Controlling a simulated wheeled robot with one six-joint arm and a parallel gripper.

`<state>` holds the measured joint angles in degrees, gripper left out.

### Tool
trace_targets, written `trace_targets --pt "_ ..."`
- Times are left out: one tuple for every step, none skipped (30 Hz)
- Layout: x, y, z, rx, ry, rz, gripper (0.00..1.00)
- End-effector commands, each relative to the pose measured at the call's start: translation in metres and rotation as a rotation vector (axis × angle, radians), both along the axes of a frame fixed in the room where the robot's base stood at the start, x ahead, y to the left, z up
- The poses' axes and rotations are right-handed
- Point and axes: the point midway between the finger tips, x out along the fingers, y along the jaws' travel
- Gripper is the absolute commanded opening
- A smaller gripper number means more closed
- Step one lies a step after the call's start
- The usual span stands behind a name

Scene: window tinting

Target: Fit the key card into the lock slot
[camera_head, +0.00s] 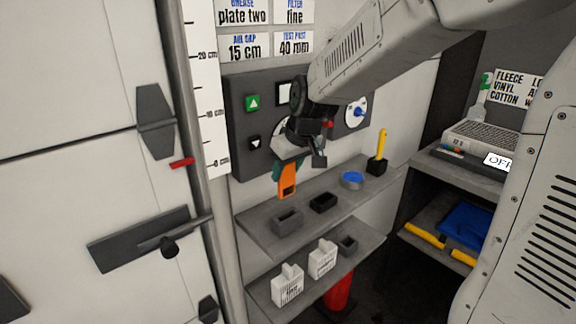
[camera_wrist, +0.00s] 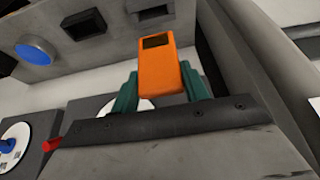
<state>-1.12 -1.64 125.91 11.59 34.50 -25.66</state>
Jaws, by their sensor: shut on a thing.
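My gripper (camera_head: 279,172) is shut on an orange key card (camera_head: 287,185) with its teal fingers, in front of the dark control panel and above the shelf. In the wrist view, the card (camera_wrist: 159,68) stands out between the two teal fingers (camera_wrist: 158,88), with a dark rectangle near its far end. The card is in the air, apart from the shelf. A grey open-topped box (camera_head: 287,222) and a darker box (camera_head: 323,203) with a dark opening sit on the shelf below. I cannot tell which opening, if either, is the lock slot.
The shelf (camera_head: 258,238) also holds a blue round dish (camera_head: 352,180) and a yellow-handled tool (camera_head: 381,147). The panel (camera_head: 240,120) carries arrow buttons and a dial (camera_head: 357,113). White containers (camera_head: 288,288) stand on the lower shelf. A ruler post and grey doors flank the left.

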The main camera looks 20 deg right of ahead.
Motion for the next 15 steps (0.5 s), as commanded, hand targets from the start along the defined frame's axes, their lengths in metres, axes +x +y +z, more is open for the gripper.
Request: trace_targets --pt "0.0 0.0 -0.005 0.0 0.002 -0.001 0.19" --pt "0.0 0.0 -0.008 0.0 0.002 -0.001 0.19" --pt "0.0 -0.001 -0.012 0.0 0.002 -0.002 0.19" --pt "0.0 -0.001 -0.015 0.0 0.003 -0.002 0.19" --pt "0.0 -0.001 -0.018 0.0 0.003 -0.002 0.19" --pt "0.0 -0.001 -0.022 0.0 0.003 -0.003 0.19" --pt "-0.001 -0.002 -0.025 0.0 0.004 -0.003 0.19" --pt "0.0 -0.002 -0.028 -0.001 0.003 -0.003 0.19" --pt "0.0 -0.002 -0.031 0.0 0.002 -0.003 0.19" --pt "0.0 -0.002 -0.034 0.0 0.002 -0.003 0.19" --pt "0.0 -0.002 -0.037 0.001 0.002 -0.004 0.19" --pt "0.0 -0.002 -0.04 0.001 0.003 -0.004 0.19" --pt "0.0 -0.002 -0.042 0.001 0.003 -0.005 0.19" --pt "0.0 -0.002 -0.044 0.0 0.002 -0.005 0.19" --pt "0.0 -0.003 -0.047 0.0 0.002 -0.005 0.19"
